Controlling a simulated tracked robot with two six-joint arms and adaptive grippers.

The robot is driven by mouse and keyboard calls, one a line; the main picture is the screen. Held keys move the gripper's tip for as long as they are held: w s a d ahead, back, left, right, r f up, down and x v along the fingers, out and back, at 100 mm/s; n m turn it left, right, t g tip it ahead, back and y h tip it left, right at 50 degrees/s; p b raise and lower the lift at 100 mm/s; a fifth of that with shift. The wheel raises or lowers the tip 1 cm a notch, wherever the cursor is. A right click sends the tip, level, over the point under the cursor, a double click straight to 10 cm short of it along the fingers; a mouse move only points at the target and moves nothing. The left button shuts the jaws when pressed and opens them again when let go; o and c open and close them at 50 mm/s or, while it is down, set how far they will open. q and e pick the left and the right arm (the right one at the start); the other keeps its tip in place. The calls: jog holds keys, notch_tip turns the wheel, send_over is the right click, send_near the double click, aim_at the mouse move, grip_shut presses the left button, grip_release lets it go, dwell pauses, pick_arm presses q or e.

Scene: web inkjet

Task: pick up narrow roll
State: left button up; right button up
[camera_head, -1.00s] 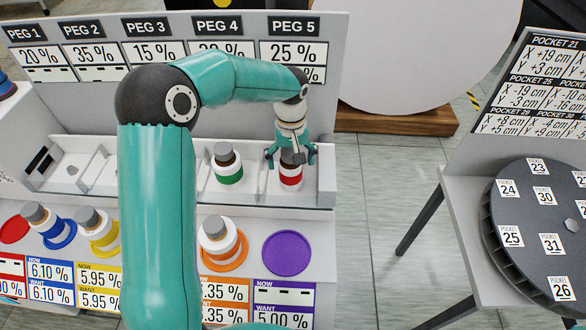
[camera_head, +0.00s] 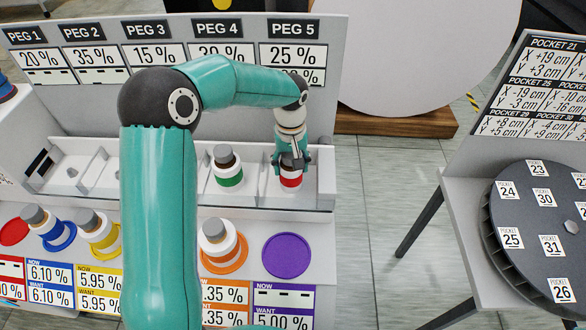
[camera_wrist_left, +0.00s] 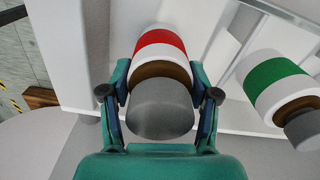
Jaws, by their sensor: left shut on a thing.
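A roll with a red band (camera_head: 291,181), a white band, a brown ring and a grey top stands in the tray bay below the PEG 5 sign. In the left wrist view the same roll (camera_wrist_left: 161,47) sits between the fingers, its grey top toward me. My left gripper (camera_head: 290,163) comes from above and is shut on its upper part, a finger on each side. The gripper also shows in the left wrist view (camera_wrist_left: 162,98). The fingers hide part of the roll in the head view. My right gripper is not in view.
A green-banded roll (camera_head: 228,171) stands in the bay to the left. Rolls with orange (camera_head: 217,238), yellow (camera_head: 97,232) and blue (camera_head: 47,226) discs stand on the lower shelf. The purple disc (camera_head: 287,256) is bare. A dark round carousel (camera_head: 540,225) stands at the right.

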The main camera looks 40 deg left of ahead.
pick_arm(q)
jog(key=shift+r, duration=0.15)
notch_tip(320, 180, up, 20)
jog(key=p, duration=0.1)
dwell(0.3)
dwell(0.6)
